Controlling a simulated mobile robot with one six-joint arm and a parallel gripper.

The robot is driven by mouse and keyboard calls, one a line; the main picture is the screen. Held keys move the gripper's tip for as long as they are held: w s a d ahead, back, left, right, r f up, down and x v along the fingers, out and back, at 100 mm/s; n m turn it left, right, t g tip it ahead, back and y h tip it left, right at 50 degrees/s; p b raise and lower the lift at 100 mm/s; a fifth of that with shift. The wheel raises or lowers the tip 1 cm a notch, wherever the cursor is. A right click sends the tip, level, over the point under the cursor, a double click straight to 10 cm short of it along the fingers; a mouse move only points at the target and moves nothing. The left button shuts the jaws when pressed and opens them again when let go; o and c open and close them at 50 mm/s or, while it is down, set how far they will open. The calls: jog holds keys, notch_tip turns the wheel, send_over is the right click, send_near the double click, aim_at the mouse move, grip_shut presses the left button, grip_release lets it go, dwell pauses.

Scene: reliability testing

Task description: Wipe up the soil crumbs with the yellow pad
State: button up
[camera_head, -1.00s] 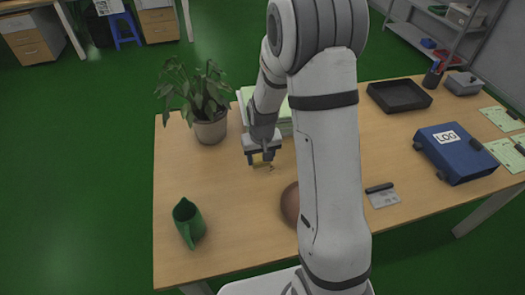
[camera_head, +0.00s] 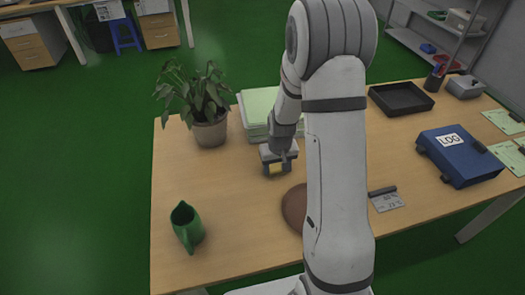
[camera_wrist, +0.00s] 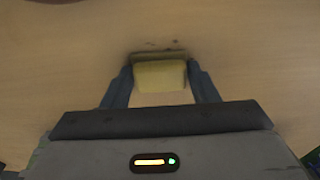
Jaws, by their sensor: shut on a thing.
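The yellow pad (camera_wrist: 160,76) sits between the two fingers of my gripper (camera_wrist: 162,86) in the wrist view. In the head view my gripper (camera_head: 277,168) is low over the wooden table, with the yellow pad (camera_head: 276,170) at its tips. The pad is at or very near the tabletop; I cannot tell if it presses on it. A few dark soil crumbs (camera_wrist: 152,42) lie on the wood just beyond the pad's far edge in the wrist view. In the head view I cannot make out the crumbs now.
A potted plant (camera_head: 210,131) and a paper stack (camera_head: 258,109) stand behind my gripper. A brown round object (camera_head: 293,208) is partly hidden by my arm. The table's left middle is clear.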

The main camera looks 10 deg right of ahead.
aim_at(260, 173)
jog(key=shift+d, duration=1.25)
jog(key=shift+d+r+p, duration=0.1)
jog(key=shift+r+p, duration=0.05)
jog(key=shift+p, duration=0.2)
jog(key=shift+a, duration=0.8)
jog(key=shift+s+a+p, duration=0.1)
jog(key=shift+a+p, duration=0.25)
jog(key=shift+a, duration=2.8)
jog(key=shift+w+a, duration=0.2)
jog(key=shift+a, duration=0.05)
jog(key=d, duration=0.5)
jog(key=shift+w+d+f, duration=0.1)
jog(key=shift+w+f, duration=0.1)
jog(key=shift+w, duration=0.15)
jog(key=shift+d+b, duration=0.45)
jog(key=shift+d, duration=1)
jog(key=shift+d+f, duration=0.1)
jog(key=shift+f, duration=0.05)
jog(key=shift+a, duration=0.4)
jog(key=shift+s+a+b, duration=0.15)
jog(key=shift+a+b, duration=0.15)
jog(key=shift+a, duration=3.25)
notch_tip(260, 173, up, 8)
jog(key=p, duration=0.4)
jog(key=shift+r+p, duration=0.25)
jog(key=shift+p, duration=0.1)
